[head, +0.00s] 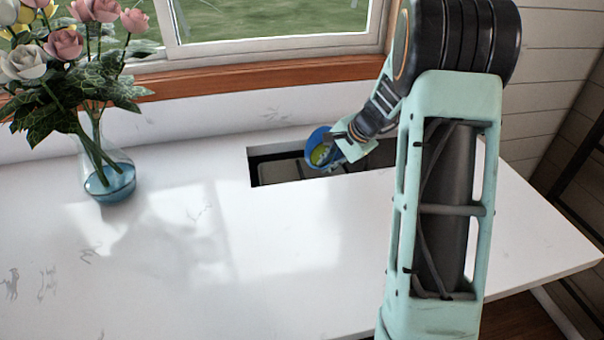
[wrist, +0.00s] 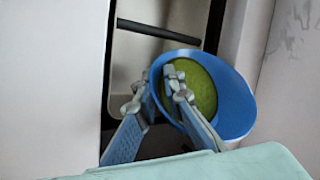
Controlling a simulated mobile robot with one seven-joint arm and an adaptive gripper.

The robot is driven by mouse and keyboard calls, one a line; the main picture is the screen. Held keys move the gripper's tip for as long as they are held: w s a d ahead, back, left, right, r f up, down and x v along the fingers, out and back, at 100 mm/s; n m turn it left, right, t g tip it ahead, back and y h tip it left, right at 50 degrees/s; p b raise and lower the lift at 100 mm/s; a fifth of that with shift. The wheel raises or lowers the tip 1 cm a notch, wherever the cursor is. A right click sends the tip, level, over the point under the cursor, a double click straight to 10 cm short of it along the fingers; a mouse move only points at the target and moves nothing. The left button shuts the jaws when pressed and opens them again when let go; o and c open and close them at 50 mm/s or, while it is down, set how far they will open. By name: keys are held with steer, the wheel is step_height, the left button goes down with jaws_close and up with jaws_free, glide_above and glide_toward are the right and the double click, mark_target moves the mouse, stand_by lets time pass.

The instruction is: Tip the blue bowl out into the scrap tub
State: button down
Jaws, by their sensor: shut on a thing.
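The blue bowl (head: 317,138) is tilted on its side above the cut-out in the white counter, and it also shows in the wrist view (wrist: 239,105). My gripper (wrist: 165,90) is shut on the bowl's near rim, with one finger inside and one outside. A round green thing (wrist: 201,88) is still in the bowl, partly hidden by a finger. A pale tub (head: 287,170) sits down in the cut-out below the bowl, and its light inside shows in the wrist view (wrist: 135,75). I cannot read any mark that names it as the scrap tub.
A glass vase (head: 108,175) of roses stands at the left of the white counter (head: 200,270). A dark bar (wrist: 158,33) crosses the cut-out. A window with a wooden sill (head: 250,77) is behind. The counter's middle is clear.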

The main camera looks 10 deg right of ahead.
steer(key=shift+s+a+r+n+t+h+p, duration=0.1)
steer(key=shift+a+r+n+t+h+p, duration=0.15)
steer(key=shift+h+p, duration=0.65)
steer(key=shift+s+a+r+n+t+h+p, duration=0.1)
steer(key=shift+a+r+n+t+h+p, duration=0.15)
steer(key=shift+h+p, duration=0.6)
stand_by(1.0)
steer(key=shift+s+a+r+h+p, duration=0.15)
steer(key=shift+a+h+p, duration=0.6)
steer(key=shift+p, duration=0.8)
steer(key=shift+a+n+t+p, duration=0.15)
steer(key=shift+n+t+p, duration=0.2)
steer(key=shift+p, duration=0.25)
steer(key=shift+s+a+h, duration=0.1)
steer(key=shift+h, duration=0.3)
steer(key=shift+a+r+h+p, duration=0.1)
steer(key=shift+h+p, duration=0.2)
steer(key=shift+h, duration=0.1)
